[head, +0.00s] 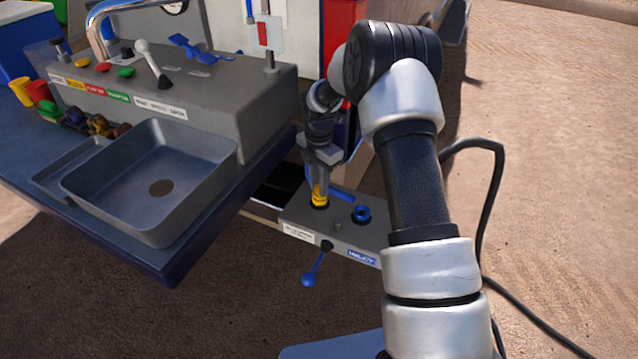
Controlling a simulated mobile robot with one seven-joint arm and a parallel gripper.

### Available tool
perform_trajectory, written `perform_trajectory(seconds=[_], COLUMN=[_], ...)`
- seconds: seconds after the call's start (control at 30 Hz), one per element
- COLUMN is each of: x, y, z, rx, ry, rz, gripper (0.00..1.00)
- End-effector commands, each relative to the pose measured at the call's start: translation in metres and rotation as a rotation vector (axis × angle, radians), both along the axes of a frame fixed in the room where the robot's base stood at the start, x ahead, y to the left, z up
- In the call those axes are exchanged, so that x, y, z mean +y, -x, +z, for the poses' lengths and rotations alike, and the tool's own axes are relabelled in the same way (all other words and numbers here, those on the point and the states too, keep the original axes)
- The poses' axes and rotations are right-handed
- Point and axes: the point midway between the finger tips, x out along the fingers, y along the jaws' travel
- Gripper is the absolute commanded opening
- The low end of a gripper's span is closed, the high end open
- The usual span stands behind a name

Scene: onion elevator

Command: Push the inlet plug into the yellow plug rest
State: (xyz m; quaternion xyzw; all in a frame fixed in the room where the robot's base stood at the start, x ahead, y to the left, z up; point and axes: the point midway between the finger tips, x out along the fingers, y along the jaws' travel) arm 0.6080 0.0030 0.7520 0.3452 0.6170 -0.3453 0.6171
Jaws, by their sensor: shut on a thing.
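My gripper (321,181) points down over the grey block (297,224) beside the counter and is shut. It holds the inlet plug, which is mostly hidden between the fingers. Directly under the fingertips is the yellow plug rest (319,199), a small yellow piece on top of the block. The fingertips are right at the yellow piece. I cannot tell how deep the plug sits in it.
A blue ring (362,214) stands on the block just right of the yellow piece. A lever with a blue knob (309,280) hangs at the block's front. A basin (150,180) and a grey control panel (215,118) are at left.

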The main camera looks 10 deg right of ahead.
Motion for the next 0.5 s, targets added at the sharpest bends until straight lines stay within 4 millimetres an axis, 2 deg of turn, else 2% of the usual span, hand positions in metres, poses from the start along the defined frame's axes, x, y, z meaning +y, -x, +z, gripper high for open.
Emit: perform_trajectory(seconds=[0.5], x=[-0.0002], y=[-0.0001], z=[-0.0067], rx=[0.0], ry=[0.0], rz=[-0.001], gripper=[0.0])
